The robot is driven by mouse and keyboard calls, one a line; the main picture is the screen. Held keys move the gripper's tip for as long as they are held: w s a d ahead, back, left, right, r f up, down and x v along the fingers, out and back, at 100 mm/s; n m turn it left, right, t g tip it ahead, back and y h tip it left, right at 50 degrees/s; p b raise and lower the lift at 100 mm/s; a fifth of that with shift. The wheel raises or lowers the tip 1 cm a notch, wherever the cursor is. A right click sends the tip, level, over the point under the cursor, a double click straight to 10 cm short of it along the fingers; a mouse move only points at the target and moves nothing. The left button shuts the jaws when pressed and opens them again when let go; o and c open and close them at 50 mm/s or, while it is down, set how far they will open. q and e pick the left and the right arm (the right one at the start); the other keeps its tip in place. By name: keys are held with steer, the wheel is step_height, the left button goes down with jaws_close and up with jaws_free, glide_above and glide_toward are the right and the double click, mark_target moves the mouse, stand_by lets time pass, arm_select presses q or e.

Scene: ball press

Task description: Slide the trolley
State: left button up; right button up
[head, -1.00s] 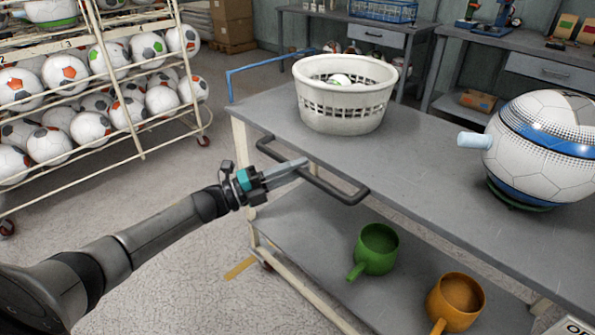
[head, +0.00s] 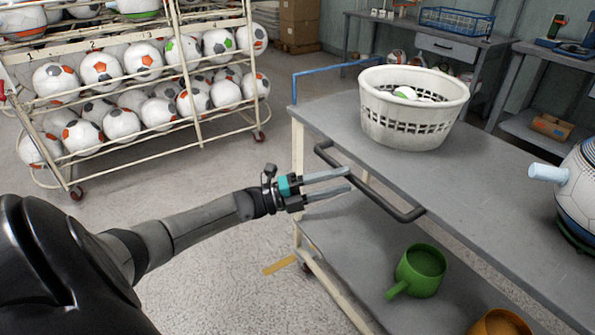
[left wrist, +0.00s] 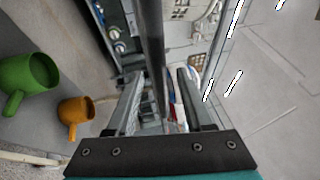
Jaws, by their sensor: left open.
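The trolley (head: 492,178) is a grey two-shelf cart with cream legs, standing in the right half of the head view. A dark bar handle (head: 386,203) runs along its near side, just below the top shelf. My left gripper (head: 348,180) is open, with its fingertips at this handle. In the left wrist view the dark handle bar (left wrist: 152,50) runs lengthwise between the two spread fingers (left wrist: 162,88). I cannot tell whether either finger touches it. My right gripper is not in view.
A white basket (head: 415,130) and part of a large ball (head: 580,200) sit on the top shelf. A green mug (head: 420,270) and an orange mug (head: 500,325) are on the lower shelf. A ball rack (head: 150,75) stands left. Floor between is clear.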

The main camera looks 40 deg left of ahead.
arm_select(q)
steer(key=p+v, duration=0.1)
steer(key=v, duration=1.1)
steer(key=shift+p, duration=0.3)
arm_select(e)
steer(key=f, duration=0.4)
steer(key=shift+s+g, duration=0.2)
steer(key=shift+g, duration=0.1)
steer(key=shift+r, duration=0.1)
